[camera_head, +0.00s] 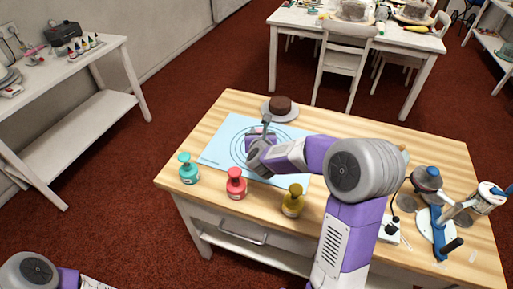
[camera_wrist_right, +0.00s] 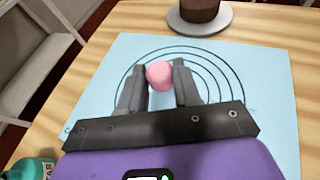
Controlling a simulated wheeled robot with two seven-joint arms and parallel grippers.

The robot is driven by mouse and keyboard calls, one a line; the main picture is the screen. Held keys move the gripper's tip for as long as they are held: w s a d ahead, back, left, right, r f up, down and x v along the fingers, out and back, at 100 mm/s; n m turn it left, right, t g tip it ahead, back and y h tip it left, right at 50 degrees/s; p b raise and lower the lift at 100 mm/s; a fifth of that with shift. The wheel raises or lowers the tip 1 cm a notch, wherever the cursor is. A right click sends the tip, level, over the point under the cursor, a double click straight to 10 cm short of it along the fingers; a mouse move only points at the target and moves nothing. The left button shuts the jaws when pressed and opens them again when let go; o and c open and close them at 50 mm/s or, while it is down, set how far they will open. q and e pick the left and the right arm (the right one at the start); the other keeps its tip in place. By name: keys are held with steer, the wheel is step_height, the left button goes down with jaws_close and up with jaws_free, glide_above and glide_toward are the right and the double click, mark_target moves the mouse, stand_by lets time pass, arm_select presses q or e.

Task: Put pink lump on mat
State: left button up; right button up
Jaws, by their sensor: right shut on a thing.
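The pink lump (camera_wrist_right: 159,75) is a small smooth ball between the fingertips of my right gripper (camera_wrist_right: 161,82), which is shut on it. In the head view, my right gripper (camera_head: 264,130) is over the light blue mat (camera_head: 225,140), which is printed with dark rings. The mat also fills much of the right wrist view (camera_wrist_right: 270,110). The lump is over the ringed area; I cannot tell whether it touches the mat. Only part of my left arm shows in the head view's bottom left corner; its gripper is out of view.
A brown cake (camera_head: 281,104) stands on a grey turntable behind the mat. Bare wood lies left of the mat.

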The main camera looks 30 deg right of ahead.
steer(key=f, duration=0.1)
steer(key=f+b, duration=0.1)
steer(key=f, duration=0.1)
steer(key=shift+s+f, duration=0.2)
steer(key=shift+f, duration=0.1)
steer(key=shift+f+b, duration=0.7)
steer(key=shift+f, duration=1.55)
steer(key=shift+r, duration=0.1)
steer(key=o, duration=1)
